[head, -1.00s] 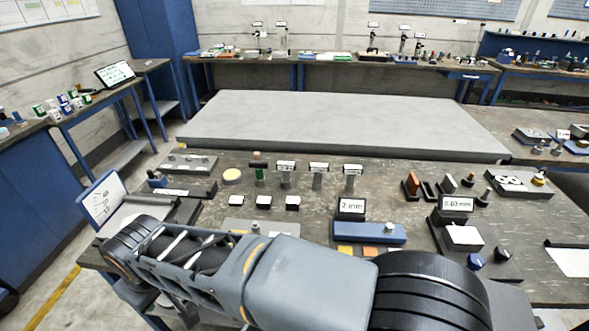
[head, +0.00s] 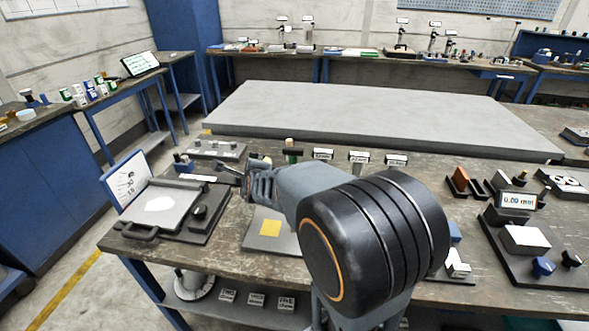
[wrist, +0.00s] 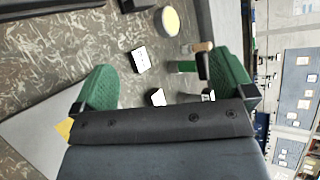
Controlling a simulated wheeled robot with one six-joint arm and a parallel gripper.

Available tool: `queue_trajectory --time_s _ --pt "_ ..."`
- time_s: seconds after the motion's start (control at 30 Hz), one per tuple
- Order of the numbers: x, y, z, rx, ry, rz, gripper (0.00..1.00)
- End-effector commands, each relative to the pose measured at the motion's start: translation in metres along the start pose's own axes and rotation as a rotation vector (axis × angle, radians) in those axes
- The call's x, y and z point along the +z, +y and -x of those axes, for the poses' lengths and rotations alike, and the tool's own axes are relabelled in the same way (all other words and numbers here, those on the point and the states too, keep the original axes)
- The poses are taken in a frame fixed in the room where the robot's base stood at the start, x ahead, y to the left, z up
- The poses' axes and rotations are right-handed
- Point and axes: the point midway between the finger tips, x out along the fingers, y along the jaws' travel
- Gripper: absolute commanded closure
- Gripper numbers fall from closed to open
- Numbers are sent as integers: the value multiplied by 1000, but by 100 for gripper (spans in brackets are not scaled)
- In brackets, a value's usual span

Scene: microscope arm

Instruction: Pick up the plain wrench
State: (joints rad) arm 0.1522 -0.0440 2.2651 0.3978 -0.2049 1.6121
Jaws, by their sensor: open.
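I cannot pick out the plain wrench for certain in either view. A green post with a brown handle-like top (head: 291,147) stands near the back of the workbench (head: 430,170); the post also shows in the wrist view (wrist: 183,67), beside the right-hand finger. My gripper (wrist: 166,84) has two green pads spread wide, with nothing held between them. Small white-topped blocks (wrist: 140,60) and a pale yellow disc (wrist: 167,21) lie on the bench beyond the fingers. In the head view my gripper is small and partly hidden behind my arm, above the bench's left part.
Three labelled posts (head: 358,160) stand right of the green post. A dark tray (head: 165,232) and a plate with a yellow square (head: 270,228) lie at the front left. A block labelled 0.09 mm (head: 517,202) stands at the right. The large grey slab (head: 380,120) behind is clear.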

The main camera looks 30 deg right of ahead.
Motion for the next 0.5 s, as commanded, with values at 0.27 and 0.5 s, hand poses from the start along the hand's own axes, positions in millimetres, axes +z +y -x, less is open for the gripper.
queue_trajectory --time_s 0.27,0.5 --pt "-81 -17 -70 -452 17 -860 0" --pt "-118 -24 -83 -675 -63 -1181 0"
